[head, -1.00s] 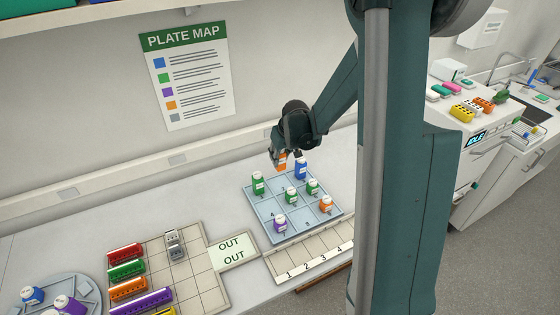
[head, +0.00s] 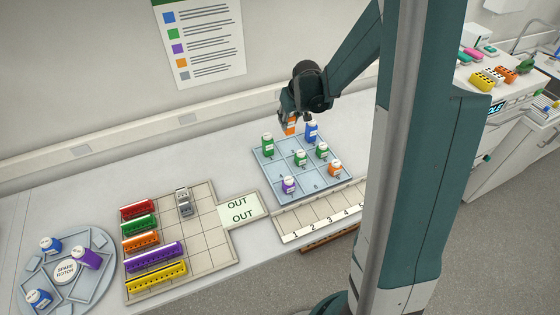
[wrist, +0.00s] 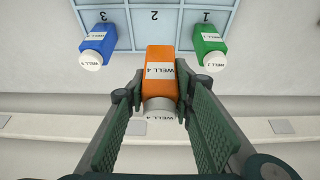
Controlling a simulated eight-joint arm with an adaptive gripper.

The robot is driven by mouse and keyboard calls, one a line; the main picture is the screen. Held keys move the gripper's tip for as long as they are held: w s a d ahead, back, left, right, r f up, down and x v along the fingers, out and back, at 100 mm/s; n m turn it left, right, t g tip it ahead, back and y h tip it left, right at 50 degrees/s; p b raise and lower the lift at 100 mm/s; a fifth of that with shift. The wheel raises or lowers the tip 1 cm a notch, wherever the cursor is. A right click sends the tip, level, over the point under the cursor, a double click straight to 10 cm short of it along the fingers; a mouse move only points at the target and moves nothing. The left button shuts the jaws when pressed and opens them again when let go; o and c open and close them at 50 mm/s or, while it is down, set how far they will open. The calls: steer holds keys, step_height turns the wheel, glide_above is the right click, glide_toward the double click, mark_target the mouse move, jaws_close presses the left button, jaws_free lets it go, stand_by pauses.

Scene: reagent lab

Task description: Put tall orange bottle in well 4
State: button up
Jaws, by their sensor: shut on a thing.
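My gripper (head: 294,119) is shut on the tall orange bottle (wrist: 160,68), which also shows in the head view (head: 291,125). The bottle has a white cap and a label reading WELL 4. I hold it above the back edge of the blue well plate (head: 274,180), between a tall green bottle (head: 267,143) in well 1 and a tall blue bottle (head: 311,132) in well 3. Wells 1, 2 and 3 are marked in the wrist view. The middle-left square (head: 274,164) looks bare; its number is too small to read surely.
Short green bottles (head: 322,151) and (head: 300,158), a short orange bottle (head: 335,168) and a purple bottle (head: 289,185) stand on the plate. A numbered strip (head: 320,220) lies in front. Coloured racks (head: 155,255) and a round holder (head: 100,238) are left. The wall is behind.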

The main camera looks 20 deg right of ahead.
steer(key=s+a+b, duration=0.3)
steer(key=s+a, duration=0.6)
steer(key=shift+s, duration=0.3)
steer(key=shift+a, duration=0.1)
steer(key=shift+f+b, duration=0.3)
steer(key=shift+f, duration=2.55)
steer(key=shift+f, duration=0.1)
steer(key=shift+f, duration=2)
steer(key=shift+f+b, duration=0.15)
steer(key=shift+b, duration=0.15)
